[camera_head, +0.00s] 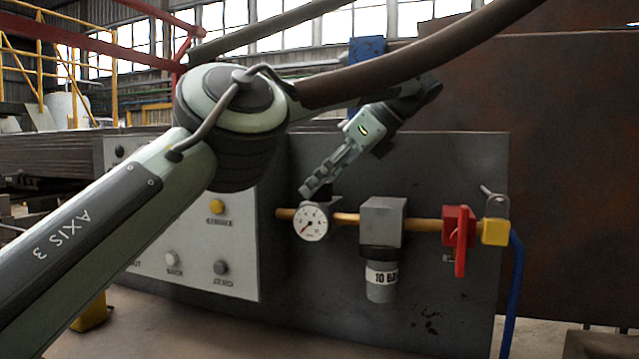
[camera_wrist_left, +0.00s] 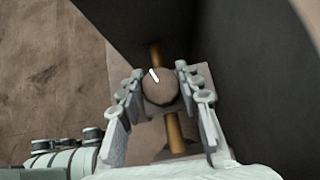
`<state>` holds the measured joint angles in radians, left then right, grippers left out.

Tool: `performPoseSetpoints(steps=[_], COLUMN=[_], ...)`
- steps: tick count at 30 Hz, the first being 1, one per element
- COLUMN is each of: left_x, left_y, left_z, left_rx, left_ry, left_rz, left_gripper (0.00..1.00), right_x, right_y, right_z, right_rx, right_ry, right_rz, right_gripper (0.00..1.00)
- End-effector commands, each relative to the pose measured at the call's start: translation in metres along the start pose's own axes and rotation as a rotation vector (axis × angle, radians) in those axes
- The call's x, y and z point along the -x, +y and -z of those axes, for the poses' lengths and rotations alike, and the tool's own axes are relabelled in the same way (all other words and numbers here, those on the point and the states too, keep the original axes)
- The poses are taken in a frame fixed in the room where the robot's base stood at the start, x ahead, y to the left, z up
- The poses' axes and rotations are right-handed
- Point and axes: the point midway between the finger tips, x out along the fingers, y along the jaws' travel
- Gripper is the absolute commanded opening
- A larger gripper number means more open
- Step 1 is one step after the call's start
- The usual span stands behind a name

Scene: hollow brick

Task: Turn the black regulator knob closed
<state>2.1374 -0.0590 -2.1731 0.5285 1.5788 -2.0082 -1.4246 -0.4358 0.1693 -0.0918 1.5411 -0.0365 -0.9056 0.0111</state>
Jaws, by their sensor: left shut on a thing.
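The regulator knob (camera_wrist_left: 160,90) shows in the left wrist view as a round, dull grey-brown cap with a short white mark slanting up to the left. My left gripper (camera_wrist_left: 158,70) has one finger on each side of it and is shut on it. A brass pipe (camera_wrist_left: 175,132) passes beneath the knob. In the head view my left gripper (camera_head: 308,188) reaches down to just above the white pressure gauge (camera_head: 311,224); the knob cannot be made out there, hidden by the fingers. My right gripper is not in view.
A button panel (camera_head: 190,265) stands left, partly behind my arm.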

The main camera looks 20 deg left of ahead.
Motion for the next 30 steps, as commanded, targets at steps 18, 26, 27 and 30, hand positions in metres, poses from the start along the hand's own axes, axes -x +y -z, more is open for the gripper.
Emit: performPoseSetpoints(steps=[18,26,27,30], left_x=[-0.0007,-0.0006,-0.0006,-0.0006], left_y=[0.0001,0.0000,0.0000,0.0000], left_z=[0.0013,0.0009,0.0008,0.0007], left_rx=[0.002,0.002,0.002,0.003], left_ry=[0.000,0.000,0.000,0.000], left_rz=[-0.008,-0.007,-0.007,-0.007], left_gripper=[0.54,0.56,0.56,0.56], right_x=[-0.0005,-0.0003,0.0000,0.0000], right_y=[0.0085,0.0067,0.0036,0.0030], right_z=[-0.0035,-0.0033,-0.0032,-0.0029], right_rx=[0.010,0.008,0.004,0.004], right_ry=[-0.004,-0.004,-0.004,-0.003], right_rz=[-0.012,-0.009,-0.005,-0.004], right_gripper=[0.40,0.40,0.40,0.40])
